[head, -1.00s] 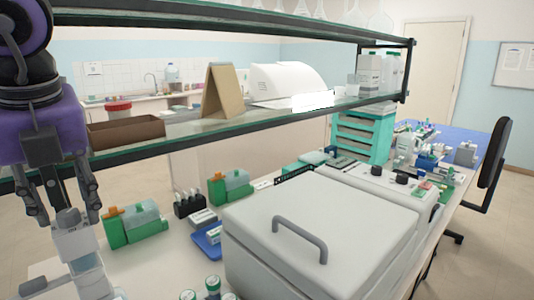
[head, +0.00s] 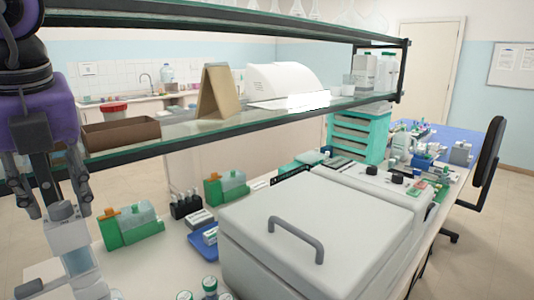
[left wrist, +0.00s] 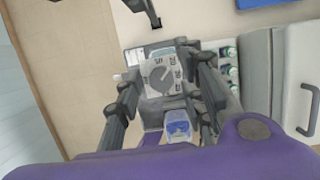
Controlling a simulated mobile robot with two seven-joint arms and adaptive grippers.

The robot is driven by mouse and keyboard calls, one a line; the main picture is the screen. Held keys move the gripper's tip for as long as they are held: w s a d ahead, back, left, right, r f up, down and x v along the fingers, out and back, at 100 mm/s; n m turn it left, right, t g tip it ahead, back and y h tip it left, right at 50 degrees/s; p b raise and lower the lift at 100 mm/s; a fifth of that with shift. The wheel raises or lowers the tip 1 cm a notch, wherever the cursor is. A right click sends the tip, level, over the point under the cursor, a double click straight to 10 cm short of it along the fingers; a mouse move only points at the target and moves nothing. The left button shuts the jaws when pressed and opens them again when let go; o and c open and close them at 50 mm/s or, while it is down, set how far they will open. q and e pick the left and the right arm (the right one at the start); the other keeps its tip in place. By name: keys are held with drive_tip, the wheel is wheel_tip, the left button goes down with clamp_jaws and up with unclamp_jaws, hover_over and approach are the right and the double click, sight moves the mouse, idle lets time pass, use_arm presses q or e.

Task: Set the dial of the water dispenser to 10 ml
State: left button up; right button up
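The water dispenser (head: 72,236) is a pale bottle-top unit with a grey knob, standing at the near left of the bench. In the left wrist view, its round grey dial (left wrist: 161,77) faces me on a light plate with dark numbers. The numbers and the dial's setting are too small to read for certain. My left gripper (head: 58,207) points down over the dispenser, its fingers spread to either side of the top. In the left wrist view, the dial shows between the open fingers, with no clear contact. My right gripper is in neither view.
A glass shelf (head: 170,140) runs above the bench, close to my left arm. Green staining boxes (head: 135,224), a blue tray (head: 203,240) and capped vials (head: 210,285) stand nearby. A large white lidded machine (head: 330,220) fills the bench to the right.

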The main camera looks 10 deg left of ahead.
use_arm(q)
drive_tip(key=c, duration=0.6)
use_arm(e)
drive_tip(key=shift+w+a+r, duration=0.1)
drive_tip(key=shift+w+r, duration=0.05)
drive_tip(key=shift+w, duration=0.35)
use_arm(q)
drive_tip(key=shift+a+f+n+b, duration=0.1)
drive_tip(key=shift+n+b, duration=0.25)
drive_tip(key=shift+n, duration=0.25)
drive_tip(key=shift+c, duration=0.3)
drive_tip(key=shift+n+g+y+b, duration=0.3)
drive_tip(key=shift+n, duration=0.4)
drive_tip(key=n+b, duration=0.1)
drive_tip(key=n, duration=0.1)
drive_tip(key=shift+n+g, duration=0.4)
drive_tip(key=shift+n, duration=0.3)
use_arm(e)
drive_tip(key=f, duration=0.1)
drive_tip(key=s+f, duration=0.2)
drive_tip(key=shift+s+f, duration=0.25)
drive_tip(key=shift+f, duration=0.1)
